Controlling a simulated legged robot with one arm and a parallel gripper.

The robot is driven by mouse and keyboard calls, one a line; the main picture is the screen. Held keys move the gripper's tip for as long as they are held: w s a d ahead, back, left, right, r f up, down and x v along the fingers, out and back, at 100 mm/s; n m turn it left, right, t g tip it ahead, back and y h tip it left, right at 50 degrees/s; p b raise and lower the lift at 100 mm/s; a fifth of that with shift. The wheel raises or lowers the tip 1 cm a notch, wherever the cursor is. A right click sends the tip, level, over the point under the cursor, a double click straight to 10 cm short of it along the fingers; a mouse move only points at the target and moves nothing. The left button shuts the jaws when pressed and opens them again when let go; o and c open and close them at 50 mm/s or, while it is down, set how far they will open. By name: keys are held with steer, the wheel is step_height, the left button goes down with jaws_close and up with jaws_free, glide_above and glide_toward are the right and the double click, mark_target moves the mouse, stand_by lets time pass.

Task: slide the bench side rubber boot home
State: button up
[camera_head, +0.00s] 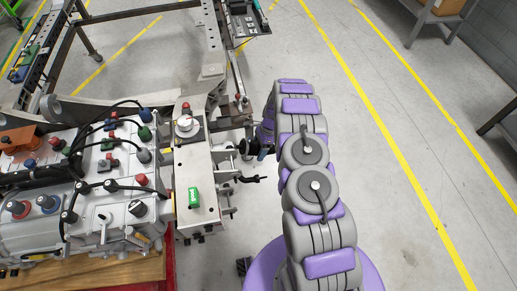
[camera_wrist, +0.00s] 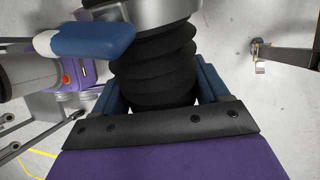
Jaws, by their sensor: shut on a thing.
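The black ribbed rubber boot (camera_wrist: 152,62) fills the upper middle of the wrist view. Its upper end meets a pale metal part (camera_wrist: 150,10); whether it is seated there I cannot tell. My gripper (camera_wrist: 160,88) is shut on the boot, with a blue finger on each side of its lower end. In the head view the boot (camera_head: 247,148) shows small and dark at the right side of the chassis fixture (camera_head: 195,165). My gripper (camera_head: 264,152) is beside it, mostly hidden by my arm.
The bench (camera_head: 120,270) at the left carries a grey housing (camera_head: 95,190) with cables and colored caps. A black-tipped rod (camera_head: 250,179) sticks out from the fixture near my gripper. Open floor with yellow lines (camera_head: 375,110) lies to the right.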

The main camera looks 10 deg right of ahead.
mark_target(243, 144)
steer(key=a+r+p, duration=0.1)
steer(key=a, duration=0.1)
steer(key=a+r+p, duration=0.1)
steer(key=a, duration=0.1)
steer(key=a+r+p, duration=0.1)
steer(key=a, duration=0.1)
steer(key=shift+w+a+r, duration=0.1)
steer(key=shift+a+r, duration=0.1)
steer(key=shift+a, duration=0.3)
steer(key=o, duration=1.2)
steer(key=shift+c, duration=0.2)
steer(key=shift+o, duration=1.1)
steer(key=shift+a, duration=0.1)
steer(key=p+v, duration=0.3)
steer(key=v, duration=1.4)
